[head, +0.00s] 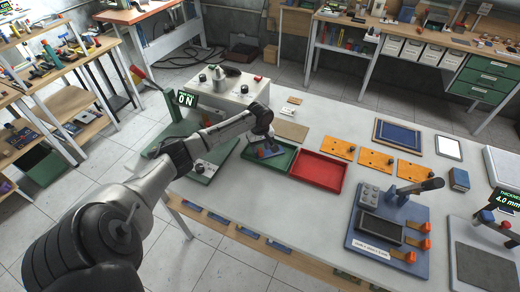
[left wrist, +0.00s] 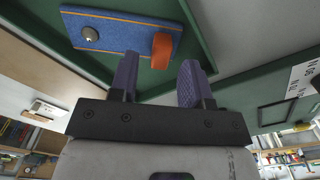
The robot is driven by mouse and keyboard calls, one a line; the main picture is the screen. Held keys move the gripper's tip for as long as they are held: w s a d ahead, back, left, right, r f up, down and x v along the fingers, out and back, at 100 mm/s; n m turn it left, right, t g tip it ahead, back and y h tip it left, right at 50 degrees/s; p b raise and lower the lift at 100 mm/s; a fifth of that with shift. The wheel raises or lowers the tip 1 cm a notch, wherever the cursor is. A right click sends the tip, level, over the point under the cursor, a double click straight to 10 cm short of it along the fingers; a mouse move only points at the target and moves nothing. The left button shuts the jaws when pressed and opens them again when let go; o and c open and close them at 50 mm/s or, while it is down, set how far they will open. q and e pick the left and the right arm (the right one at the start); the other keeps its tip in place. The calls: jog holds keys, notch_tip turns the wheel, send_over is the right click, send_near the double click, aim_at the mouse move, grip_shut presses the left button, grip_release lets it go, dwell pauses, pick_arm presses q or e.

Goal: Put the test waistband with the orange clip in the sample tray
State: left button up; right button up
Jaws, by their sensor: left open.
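The blue test piece with an orange clip (left wrist: 162,47) and a round grey stud lies in the green tray (head: 287,167); I take it for the test waistband (left wrist: 118,33). In the head view the waistband (head: 266,153) is partly hidden under my left gripper (head: 268,141). In the left wrist view my left gripper (left wrist: 158,80) is open, its two purple fingers apart, with the clip showing beyond and between the fingertips. Nothing is held. A red tray (head: 317,172) stands right beside the green one and looks empty. My right gripper is out of view.
A white box with knobs (head: 226,88) stands behind the green tray. Several orange plates (head: 376,160) lie to the right. A blue clamp board (head: 388,232) stands at the front right. The grey table top (head: 290,210) is bare in front of the trays.

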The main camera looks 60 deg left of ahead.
pick_arm(q)
notch_tip(320, 180, up, 10)
jog(key=shift+p, duration=0.45)
dwell(0.6)
